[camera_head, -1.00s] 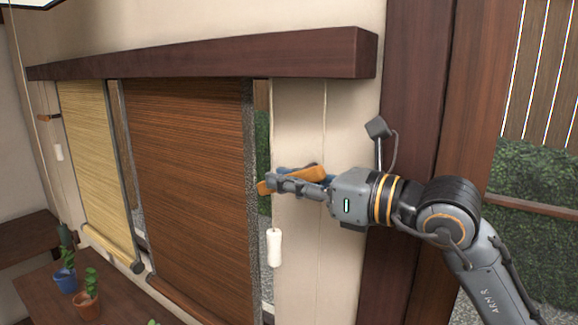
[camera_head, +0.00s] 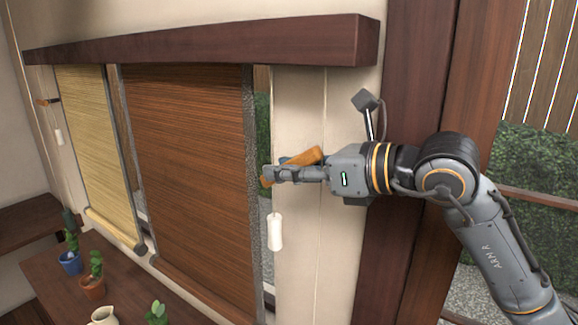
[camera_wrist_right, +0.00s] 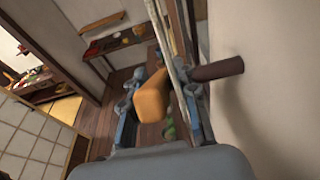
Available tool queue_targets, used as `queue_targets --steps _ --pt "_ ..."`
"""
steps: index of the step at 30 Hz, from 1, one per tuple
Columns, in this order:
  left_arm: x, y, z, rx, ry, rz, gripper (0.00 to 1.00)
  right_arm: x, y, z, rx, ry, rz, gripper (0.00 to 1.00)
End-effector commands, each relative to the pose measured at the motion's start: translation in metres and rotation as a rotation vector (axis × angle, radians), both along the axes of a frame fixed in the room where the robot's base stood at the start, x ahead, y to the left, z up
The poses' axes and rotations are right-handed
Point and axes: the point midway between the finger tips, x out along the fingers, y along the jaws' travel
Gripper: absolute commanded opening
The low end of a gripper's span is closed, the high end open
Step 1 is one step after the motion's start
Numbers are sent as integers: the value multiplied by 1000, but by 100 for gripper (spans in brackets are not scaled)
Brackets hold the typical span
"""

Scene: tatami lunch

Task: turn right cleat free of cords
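The right cleat (camera_head: 306,157) is an orange-brown bar on the pale wall strip right of the brown blind, tilted with its right end higher. My right gripper (camera_head: 285,174) is shut on it, fingers partly hiding the bar. In the right wrist view the cleat (camera_wrist_right: 150,103) lies between the fingers (camera_wrist_right: 174,84). Pale cords (camera_wrist_right: 172,35) run down close beside the bar there; whether they still wrap it cannot be told. A dark brown peg (camera_wrist_right: 218,70) sticks out from the wall beside them. My left gripper is not in view.
A white cord pull (camera_head: 275,232) hangs below the gripper. The brown blind (camera_head: 190,170) is at left, under a dark wooden beam (camera_head: 200,48). Another cleat (camera_head: 48,101) is at the far left. Potted plants (camera_head: 93,285) and a jug (camera_head: 103,316) stand on a low table.

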Motion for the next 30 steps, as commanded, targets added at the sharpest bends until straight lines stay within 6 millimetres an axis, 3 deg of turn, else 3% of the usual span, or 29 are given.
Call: queue_targets --steps 13,24,30 --pt "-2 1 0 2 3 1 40 -4 -9 4 4 -5 -5 40" --pt "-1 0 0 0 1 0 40 -44 -69 20 2 -4 -6 40" --pt "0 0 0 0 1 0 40 -59 -91 26 1 -2 -4 40"
